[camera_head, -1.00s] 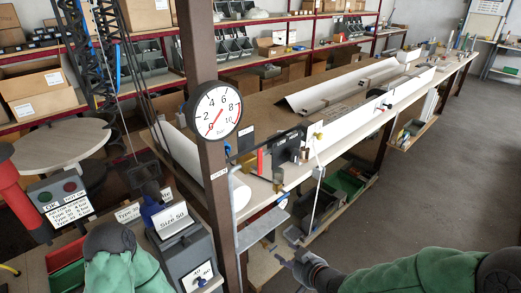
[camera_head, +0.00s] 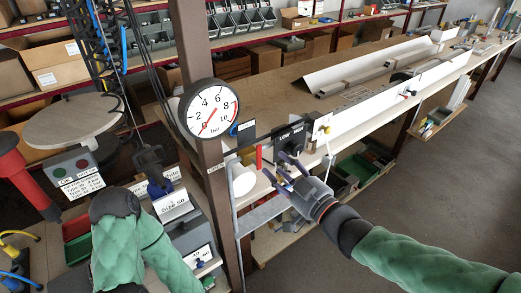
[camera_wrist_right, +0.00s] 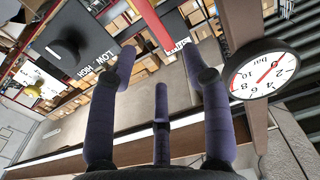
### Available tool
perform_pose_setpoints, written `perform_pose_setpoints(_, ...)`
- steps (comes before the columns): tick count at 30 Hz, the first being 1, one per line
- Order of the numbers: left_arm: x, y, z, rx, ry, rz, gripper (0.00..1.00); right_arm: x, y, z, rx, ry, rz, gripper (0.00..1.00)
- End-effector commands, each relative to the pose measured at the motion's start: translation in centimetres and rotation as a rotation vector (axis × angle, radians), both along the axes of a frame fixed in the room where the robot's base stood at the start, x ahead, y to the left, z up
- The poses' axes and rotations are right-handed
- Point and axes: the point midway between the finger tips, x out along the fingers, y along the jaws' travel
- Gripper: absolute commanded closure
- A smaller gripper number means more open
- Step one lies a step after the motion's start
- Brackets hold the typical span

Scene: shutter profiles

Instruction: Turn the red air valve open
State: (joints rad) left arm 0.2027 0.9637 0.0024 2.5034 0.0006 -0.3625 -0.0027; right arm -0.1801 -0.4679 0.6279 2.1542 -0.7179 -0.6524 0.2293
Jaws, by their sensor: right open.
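The red air valve shows as an upright red lever (camera_head: 258,158) beside the post, just below and right of the pressure gauge. In the right wrist view the red lever (camera_wrist_right: 151,22) extends from the top edge, ahead of the gap between my fingertips. My right gripper (camera_head: 277,170) is open and empty, close to the lever on its right side; I see no contact. Its spread purple fingers (camera_wrist_right: 158,68) also show in the wrist view. The gauge (camera_head: 209,108) has its red needle near 0.
A black box marked LOW/HIGH (camera_head: 290,141) with a knob sits right of the lever. The brown post (camera_head: 212,165) stands to its left. The long workbench (camera_head: 300,92) holds white profiles.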

Motion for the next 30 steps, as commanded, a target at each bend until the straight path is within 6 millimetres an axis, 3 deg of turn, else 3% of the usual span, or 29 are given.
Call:
perform_pose_setpoints(12, 0.0, 0.0, -0.5, 0.0, 0.0, 0.0, 1.0, 5.6, 4.1, -0.1, 0.001, 0.002, 0.0, 0.51)
perform_pose_setpoints(18, 0.0, 0.0, -0.6, 0.0, 0.0, 0.0, 1.0, 6.7, 4.8, 0.0, 0.0, 0.001, -0.001, 0.51)
perform_pose_setpoints(27, 0.0, 0.0, -0.5, 0.0, 0.0, 0.0, 1.0, 6.9, 5.0, 0.0, 0.0, 0.001, -0.001, 0.51)
perform_pose_setpoints(28, 0.0, 0.0, -0.5, 0.0, 0.0, 0.0, 1.0, 6.8, 5.0, 0.0, 0.0, 0.001, -0.001, 0.54)
perform_pose_setpoints(30, 0.0, 0.0, -0.5, 0.0, 0.0, 0.0, 1.0, 6.8, 5.0, 0.0, 0.0, 0.001, -0.001, 0.74)
